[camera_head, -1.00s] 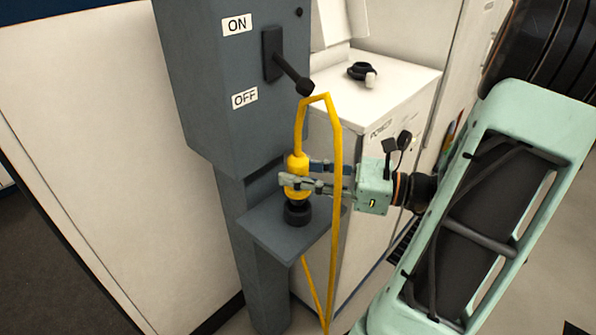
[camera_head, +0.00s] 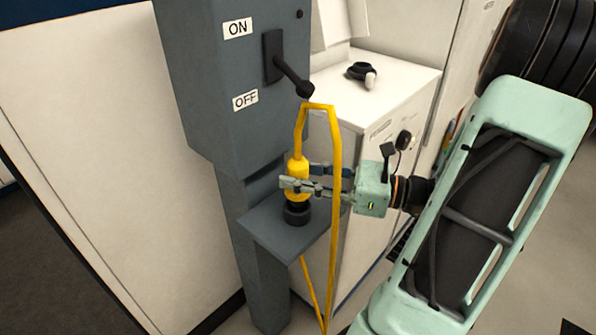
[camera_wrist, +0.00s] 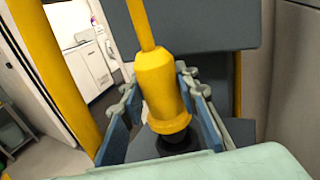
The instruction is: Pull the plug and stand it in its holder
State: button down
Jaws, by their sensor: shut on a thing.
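The yellow plug (camera_head: 298,168) stands upright just above the black round holder (camera_head: 297,213) on the grey shelf (camera_head: 262,235). My gripper (camera_head: 299,185) comes in from the right and is shut on the plug's body. In the wrist view the plug (camera_wrist: 160,80) sits between my two fingers (camera_wrist: 163,110), with a black part below its lower rim. I cannot tell whether the plug's lower end is inside the holder. The yellow cable (camera_head: 337,190) rises from the plug's top, bends over and hangs down in front of my gripper.
A grey switch box (camera_head: 215,90) with ON and OFF labels stands above the shelf. Its black lever (camera_head: 290,75) slopes down close to the cable's bend. A white cabinet (camera_head: 400,85) with a black fitting on top stands behind. Open floor lies at right.

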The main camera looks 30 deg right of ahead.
jog(key=shift+f, duration=0.15)
dwell(0.3)
jog(key=shift+f, duration=0.55)
jog(key=shift+f, duration=0.1)
jog(key=shift+f+b, duration=0.3)
jog(key=shift+f, duration=0.1)
jog(key=shift+f, duration=0.55)
dwell(0.8)
jog(key=c, duration=1.4)
grip_release()
jog(key=shift+s+d, duration=0.1)
jog(key=v, duration=1.1)
jog(key=shift+s+d, duration=0.25)
